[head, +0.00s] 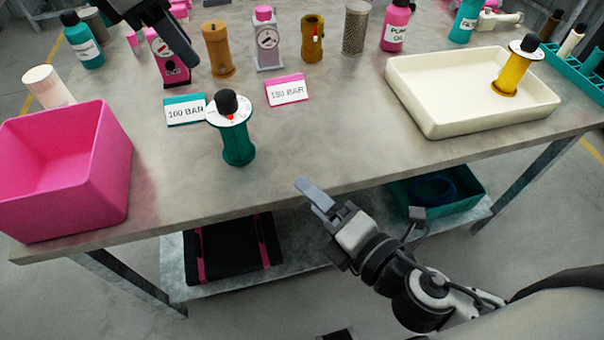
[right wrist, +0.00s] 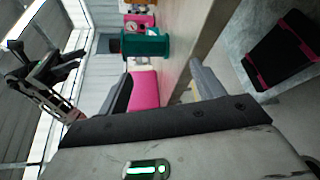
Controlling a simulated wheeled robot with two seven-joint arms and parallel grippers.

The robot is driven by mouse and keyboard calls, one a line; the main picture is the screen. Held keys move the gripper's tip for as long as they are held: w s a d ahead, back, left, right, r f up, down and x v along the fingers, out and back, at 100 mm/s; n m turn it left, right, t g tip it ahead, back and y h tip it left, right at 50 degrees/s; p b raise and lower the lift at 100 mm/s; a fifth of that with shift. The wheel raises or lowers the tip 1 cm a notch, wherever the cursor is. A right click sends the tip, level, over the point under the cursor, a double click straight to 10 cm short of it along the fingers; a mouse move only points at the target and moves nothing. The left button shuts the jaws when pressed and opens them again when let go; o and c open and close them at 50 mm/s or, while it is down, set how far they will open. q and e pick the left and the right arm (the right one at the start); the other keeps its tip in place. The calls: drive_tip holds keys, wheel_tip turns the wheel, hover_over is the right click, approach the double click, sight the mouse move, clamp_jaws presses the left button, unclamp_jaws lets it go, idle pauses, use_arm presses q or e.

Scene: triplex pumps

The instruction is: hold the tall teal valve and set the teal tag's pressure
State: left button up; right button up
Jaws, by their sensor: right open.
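The tall teal valve (head: 238,145) stands upright near the table's front edge, with a white dial disc and a black knob on top. It also shows sideways in the right wrist view (right wrist: 152,43). The teal tag (head: 186,111) reads 100 BAR and stands just behind and left of the valve. My right gripper (head: 318,193) is open and empty, in front of the table edge, right of and apart from the valve. My left gripper (head: 185,50) hangs over the back left of the table, away from the valve; its jaw opening is not clear.
A pink bin (head: 118,160) stands at the front left. A pink-edged tag (head: 287,90) stands behind the valve to the right. A cream tray (head: 420,112) holds a yellow valve (head: 512,75). Pumps and bottles line the back. The table right of the valve is clear.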

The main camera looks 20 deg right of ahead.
sight(244, 139)
drive_tip(key=w+a+n+y, duration=0.1)
drive_tip(key=w+a+n, duration=0.2)
drive_tip(key=w+n, duration=0.2)
drive_tip(key=w+a+n+y, duration=0.1)
drive_tip(key=w+a+n, duration=0.3)
drive_tip(key=w+n, duration=0.2)
drive_tip(key=w+a+r+n+y, duration=0.1)
drive_tip(key=w+a+n+y, duration=0.1)
drive_tip(key=w+n, duration=0.4)
drive_tip(key=shift+w+a, duration=0.3)
drive_tip(key=shift+a, duration=0.45)
